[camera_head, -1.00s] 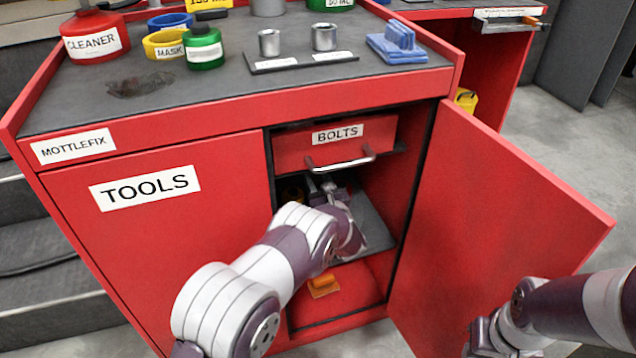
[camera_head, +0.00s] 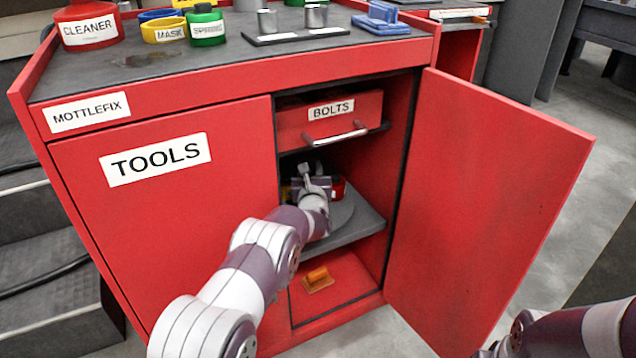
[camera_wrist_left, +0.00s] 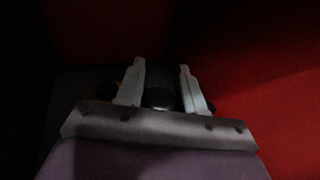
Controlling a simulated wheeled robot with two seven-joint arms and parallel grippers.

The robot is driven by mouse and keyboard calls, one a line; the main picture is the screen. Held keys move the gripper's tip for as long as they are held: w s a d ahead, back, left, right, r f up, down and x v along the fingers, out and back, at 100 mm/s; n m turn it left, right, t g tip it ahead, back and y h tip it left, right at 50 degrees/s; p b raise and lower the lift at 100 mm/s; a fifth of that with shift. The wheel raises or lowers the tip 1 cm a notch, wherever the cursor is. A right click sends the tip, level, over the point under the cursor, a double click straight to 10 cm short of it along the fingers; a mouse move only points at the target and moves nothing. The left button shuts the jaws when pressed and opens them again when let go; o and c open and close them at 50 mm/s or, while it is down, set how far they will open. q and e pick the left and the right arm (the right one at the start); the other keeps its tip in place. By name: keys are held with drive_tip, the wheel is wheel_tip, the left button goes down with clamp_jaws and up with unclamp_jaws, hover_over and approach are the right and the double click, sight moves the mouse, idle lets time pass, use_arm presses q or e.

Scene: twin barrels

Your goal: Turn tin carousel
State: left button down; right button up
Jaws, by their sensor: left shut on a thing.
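I cannot tell whether this is a tin or a part of the carousel. A yellowish thing (camera_wrist_left: 98,91) shows dimly left of the fingers. My right gripper is out of view.
The BOLTS drawer (camera_head: 345,112) with its bar handle (camera_head: 335,134) is close above my left gripper. The right door (camera_head: 490,200) stands open; the TOOLS door (camera_head: 170,220) is shut. An orange-handled thing (camera_head: 317,279) lies on the cabinet's bottom.

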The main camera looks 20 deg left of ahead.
use_arm(q)
drive_tip(key=shift+d+f, duration=0.1)
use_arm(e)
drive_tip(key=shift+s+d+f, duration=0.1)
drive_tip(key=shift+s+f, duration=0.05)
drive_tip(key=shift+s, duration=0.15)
use_arm(q)
drive_tip(key=c, duration=0.8)
unclamp_jaws()
drive_tip(key=shift+s, duration=0.1)
drive_tip(key=shift+s+r+p, duration=0.2)
drive_tip(key=shift+s+p, duration=0.1)
drive_tip(key=shift+p, duration=0.1)
drive_tip(key=p+v, duration=0.6)
drive_tip(key=v, duration=0.5)
drive_tip(key=shift+s+d+p, duration=0.1)
drive_tip(key=shift+s+p, duration=0.1)
drive_tip(key=shift+p, duration=0.1)
drive_tip(key=shift+s+d+f, duration=0.1)
drive_tip(key=shift+s, duration=0.2)
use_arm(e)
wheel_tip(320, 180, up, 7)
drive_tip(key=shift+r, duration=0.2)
